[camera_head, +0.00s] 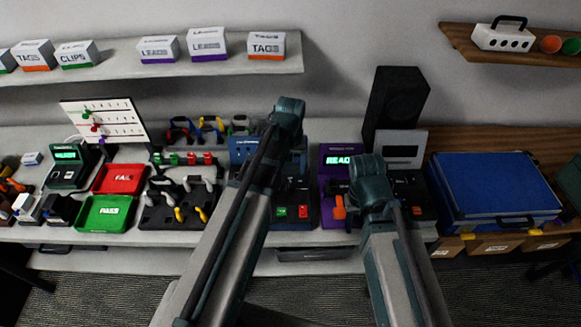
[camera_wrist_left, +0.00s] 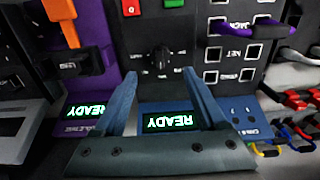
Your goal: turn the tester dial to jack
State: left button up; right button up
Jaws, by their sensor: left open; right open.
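The blue tester (camera_head: 240,147) stands at the middle of the bench, mostly hidden by my left arm in the head view. Its lit READY screen (camera_wrist_left: 170,121) shows upside down in the left wrist view. The black tester dial (camera_wrist_left: 160,58) is on its dark panel, with small marks around it; its pointer setting is too small to tell. A JACK label (camera_wrist_left: 240,24) is beside sockets on the panel. My left gripper (camera_wrist_left: 160,72) is open, its fingertips either side of the dial; contact is unclear. My right gripper (camera_head: 367,200) is open, before the purple tester.
A purple cable end (camera_wrist_left: 258,30) is at the blue tester's sockets. Red FAIL (camera_head: 120,179) and green PASS (camera_head: 106,214) trays are left. A blue case (camera_head: 495,185) is right. A shelf (camera_head: 200,70) hangs above.

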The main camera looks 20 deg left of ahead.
pick_arm(q)
notch_tip(320, 180, up, 6)
jog(key=p, duration=0.4)
jog(key=shift+f+p, duration=0.1)
jog(key=shift+p, duration=0.2)
pick_arm(e)
notch_tip(320, 180, up, 6)
jog(key=shift+f, duration=0.1)
pick_arm(q)
jog(key=s+d+f+m+b, duration=0.3)
jog(key=s+d+f+b, duration=0.1)
jog(key=s, duration=0.3)
jog(key=s+d+f+m+y+b, duration=0.1)
jog(key=s+d+f+m+b, duration=0.3)
jog(key=s+d, duration=0.2)
jog(key=shift+s+d+f, duration=0.2)
jog(key=shift+s+d, duration=0.05)
jog(key=shift+s, duration=0.5)
pick_arm(e)
notch_tip(320, 180, down, 8)
jog(key=shift+f, duration=0.25)
